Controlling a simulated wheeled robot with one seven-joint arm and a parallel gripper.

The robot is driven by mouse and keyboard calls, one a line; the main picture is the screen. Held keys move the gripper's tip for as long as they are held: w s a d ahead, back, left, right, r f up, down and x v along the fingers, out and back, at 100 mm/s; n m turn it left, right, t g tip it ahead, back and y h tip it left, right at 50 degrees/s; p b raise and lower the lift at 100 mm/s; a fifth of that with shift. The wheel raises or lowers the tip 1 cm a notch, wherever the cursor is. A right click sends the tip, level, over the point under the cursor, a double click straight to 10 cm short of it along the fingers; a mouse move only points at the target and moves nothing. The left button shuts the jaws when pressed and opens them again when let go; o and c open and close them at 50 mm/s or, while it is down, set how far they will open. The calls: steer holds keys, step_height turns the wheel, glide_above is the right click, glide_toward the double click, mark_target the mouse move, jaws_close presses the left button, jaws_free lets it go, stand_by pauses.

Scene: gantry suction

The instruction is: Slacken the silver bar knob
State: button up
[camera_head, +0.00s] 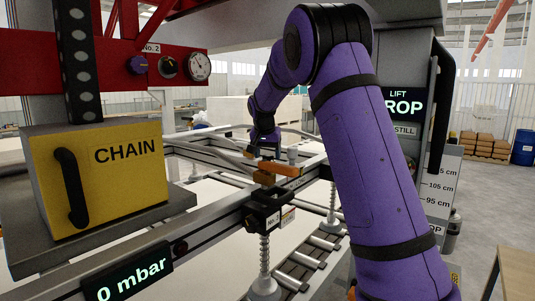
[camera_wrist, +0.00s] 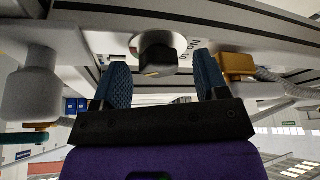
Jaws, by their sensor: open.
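A dark round knob (camera_wrist: 157,52) sits on a silver bar (camera_wrist: 225,25) in the wrist view, with printed lettering beside it. My gripper (camera_wrist: 162,75) is open, with one blue finger on each side of the knob. I see gaps between the fingers and the knob, and nothing is held. In the head view my gripper (camera_head: 265,148) is small and far off, over the silver frame (camera_head: 215,208). The knob cannot be made out clearly there.
An orange part (camera_wrist: 236,65) is close to the right finger, and a grey cylinder (camera_wrist: 35,85) is at the left. In the head view a yellow CHAIN box (camera_head: 105,175) and a red panel (camera_head: 110,65) with dials stand at the left. A display (camera_head: 128,280) reads 0 mbar.

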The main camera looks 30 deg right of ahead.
steer(key=c, duration=0.9)
steer(key=shift+n, duration=0.3)
steer(key=n+y, duration=0.1)
steer(key=n, duration=0.1)
steer(key=shift+s+d+n+t, duration=0.1)
steer(key=shift+d+n+t, duration=0.05)
steer(key=shift+n+t, duration=0.25)
steer(key=shift+n+t+y, duration=0.4)
steer(key=shift+n+y, duration=0.3)
steer(key=shift+n, duration=1.1)
steer(key=o, duration=0.9)
